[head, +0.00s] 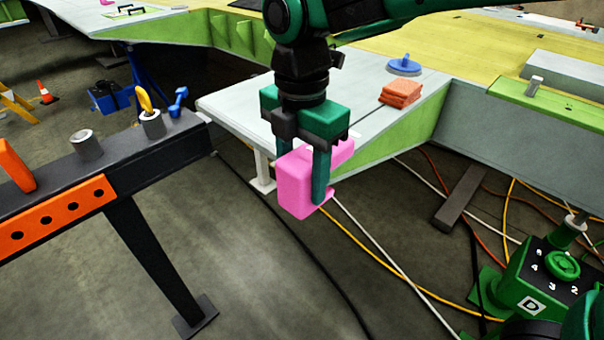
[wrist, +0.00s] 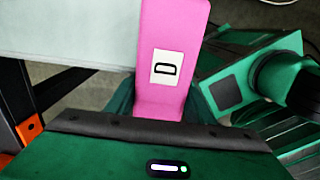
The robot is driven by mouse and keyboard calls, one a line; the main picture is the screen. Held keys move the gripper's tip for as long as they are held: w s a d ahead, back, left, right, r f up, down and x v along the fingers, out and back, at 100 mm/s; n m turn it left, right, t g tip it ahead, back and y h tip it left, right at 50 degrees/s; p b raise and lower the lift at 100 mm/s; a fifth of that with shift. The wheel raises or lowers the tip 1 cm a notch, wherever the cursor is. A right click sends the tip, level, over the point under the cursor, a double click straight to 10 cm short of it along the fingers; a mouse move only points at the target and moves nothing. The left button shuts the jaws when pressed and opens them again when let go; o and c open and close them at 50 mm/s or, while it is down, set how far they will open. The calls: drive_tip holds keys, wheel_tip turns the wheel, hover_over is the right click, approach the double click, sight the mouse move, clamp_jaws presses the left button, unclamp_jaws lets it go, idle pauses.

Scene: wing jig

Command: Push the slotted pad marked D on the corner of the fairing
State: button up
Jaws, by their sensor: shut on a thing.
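My gripper (head: 303,178) points down and is shut on the pink slotted pad (head: 296,186), with one finger in front of it. The pad's white plate with a black D faces the wrist camera (wrist: 166,68). The grey-topped, green-sided panel, which looks like the fairing (head: 345,92), lies behind the pad in the head view. In the wrist view a pale grey surface (wrist: 65,30) borders the pad's left side. The pad hides part of the panel's edge, and I cannot tell whether its slot is around the corner or apart from it.
Orange folded cloths (head: 401,93) and a blue round-based tool (head: 404,66) lie on the panel. A dark beam (head: 110,165) with an orange drilled plate stands at left. A green dial box (head: 540,275), also marked D, stands lower right. Cables cross the floor.

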drive_tip(key=o, duration=1.3)
drive_tip(key=shift+w+d, duration=0.15)
drive_tip(key=shift+c, duration=0.2)
drive_tip(key=shift+r, duration=0.1)
drive_tip(key=shift+w+r, duration=0.1)
drive_tip(key=shift+r, duration=0.2)
drive_tip(key=r, duration=1)
drive_tip(key=shift+s, duration=0.25)
